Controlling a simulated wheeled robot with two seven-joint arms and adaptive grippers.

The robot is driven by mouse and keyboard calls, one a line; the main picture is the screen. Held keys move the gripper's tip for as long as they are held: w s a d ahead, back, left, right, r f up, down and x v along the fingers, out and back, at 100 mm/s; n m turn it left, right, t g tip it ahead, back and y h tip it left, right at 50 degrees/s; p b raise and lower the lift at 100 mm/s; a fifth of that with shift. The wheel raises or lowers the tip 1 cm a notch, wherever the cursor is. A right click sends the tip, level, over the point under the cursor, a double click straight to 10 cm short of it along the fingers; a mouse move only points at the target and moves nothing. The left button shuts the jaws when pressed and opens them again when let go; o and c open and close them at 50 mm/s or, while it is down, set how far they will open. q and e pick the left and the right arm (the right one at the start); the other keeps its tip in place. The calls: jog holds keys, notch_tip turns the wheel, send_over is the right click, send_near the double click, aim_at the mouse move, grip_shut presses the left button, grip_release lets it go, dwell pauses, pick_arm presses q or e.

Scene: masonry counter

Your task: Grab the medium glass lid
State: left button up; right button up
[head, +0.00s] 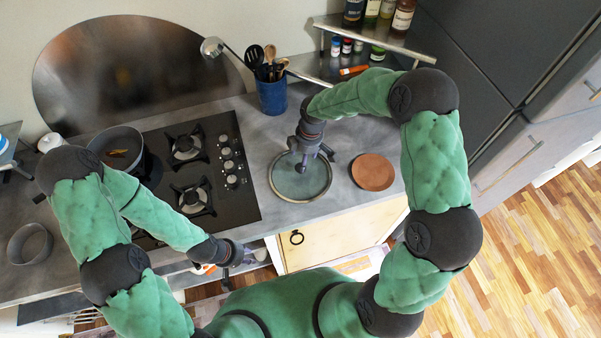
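A round, see-through glass lid (283,184) with a thin rim lies flat on the grey counter, right of the black gas hob. My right gripper (306,161) points down over the lid's middle and hides its centre and any knob there. I cannot tell whether its fingers touch the lid or close on anything. My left gripper (246,262) is low at the counter's front edge, left of and apart from the lid. Its fingers look spread, with nothing seen between them.
A brown round plate (373,172) lies just right of the lid. A blue utensil holder (271,97) stands behind it. A metal shelf (378,38) with bottles is at the back right.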

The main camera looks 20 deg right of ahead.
jog(key=shift+s+a+f, duration=0.1)
jog(key=shift+a+f, duration=0.15)
jog(key=shift+f, duration=1.1)
jog(key=shift+a+f, duration=0.2)
jog(key=shift+f, duration=1.1)
jog(key=shift+r, duration=0.1)
grip_shut()
